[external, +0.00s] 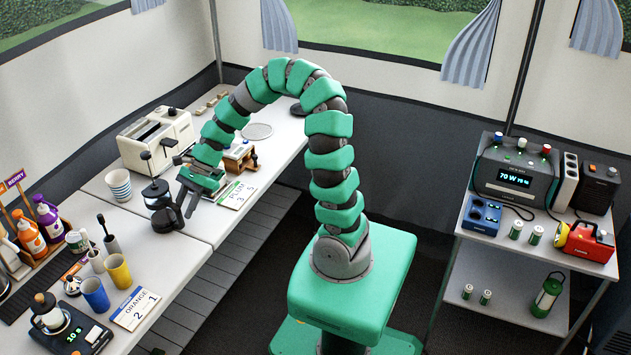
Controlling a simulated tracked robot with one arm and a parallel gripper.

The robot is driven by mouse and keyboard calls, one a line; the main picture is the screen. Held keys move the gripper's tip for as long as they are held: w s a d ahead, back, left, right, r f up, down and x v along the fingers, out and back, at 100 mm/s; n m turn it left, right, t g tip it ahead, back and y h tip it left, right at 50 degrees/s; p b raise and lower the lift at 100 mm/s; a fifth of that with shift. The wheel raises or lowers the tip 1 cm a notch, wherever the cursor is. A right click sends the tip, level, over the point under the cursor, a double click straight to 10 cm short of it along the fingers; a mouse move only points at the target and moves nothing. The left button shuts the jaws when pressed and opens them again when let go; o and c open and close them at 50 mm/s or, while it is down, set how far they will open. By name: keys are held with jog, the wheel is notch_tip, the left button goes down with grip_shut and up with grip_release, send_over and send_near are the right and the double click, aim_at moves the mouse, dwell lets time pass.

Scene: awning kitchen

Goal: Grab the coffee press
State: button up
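The coffee press (158,197) is a dark glass pot with a black lid and knob. It stands upright on the white table, in front of the toaster and beside a striped cup. My gripper (185,200) reaches down from the curved green arm at the right side of the press. Its dark fingers are right by the pot's handle side and overlap it in the picture. I cannot tell whether they touch the press or how far apart they are. The handle is mostly hidden among the dark fingers.
A cream toaster (155,138), a striped cup (118,184) and a PLUM price card (237,194) are close by. Yellow (117,270) and blue (95,294) cups, syrup bottles and a scale (72,332) stand nearer the front. The table front of the press is clear.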

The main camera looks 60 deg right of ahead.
jog(key=shift+x, duration=1.15)
grip_shut()
jog(key=shift+r, duration=0.25)
jog(key=shift+r+p, duration=0.65)
jog(key=shift+r, duration=0.85)
jog(key=s+d, duration=0.2)
jog(key=s, duration=0.5)
jog(key=s+d+r+b, duration=0.1)
jog(key=s+d, duration=0.1)
jog(key=s, duration=0.6)
jog(key=shift+r, duration=0.25)
jog(key=shift+s+r, duration=0.1)
jog(key=shift+s, duration=0.1)
